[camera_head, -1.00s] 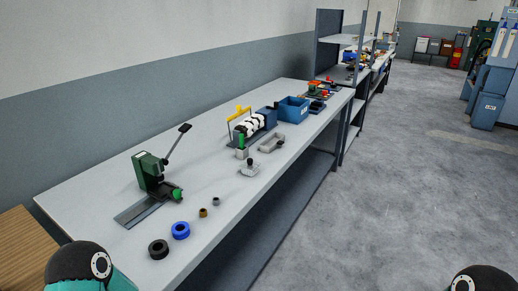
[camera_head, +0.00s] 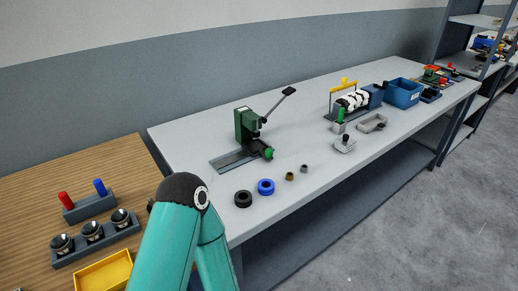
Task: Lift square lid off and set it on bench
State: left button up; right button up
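On the grey bench (camera_head: 310,190) stands a small light-grey square piece (camera_head: 345,146) with a dark knob on top, which looks like a lid. I cannot tell whether it sits on a box or lies on the bench. Behind it is a small holder with a green upright handle (camera_head: 340,116). To its right is a shallow grey tray (camera_head: 372,123) with a small dark item at its edge. My teal left arm shows at the bottom, bent at a dark joint, well short of these things. Neither gripper is in view.
A green lever press (camera_head: 246,124) and several small rings, one blue (camera_head: 266,187), stand nearer. A blue bin (camera_head: 402,93) is farther back. A wooden table (camera_head: 60,185) at left holds dark knobs (camera_head: 92,231) and a yellow tray (camera_head: 104,272). The bench's front right strip is clear.

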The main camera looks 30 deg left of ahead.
aim_at(344, 140)
jog(key=z, duration=0.75)
jog(key=k, duration=0.75)
jog(key=z, duration=0.75)
jog(key=k, duration=0.55)
jog(key=z, duration=0.55)
jog(key=i, duration=1.25)
jog(key=u, duration=0.6)
jog(key=i, duration=1.4)
jog(key=u, duration=0.85)
jog(key=i, duration=1.2)
jog(key=u, duration=1.15)
jog(key=i, duration=0.75)
jog(key=u, duration=0.55)
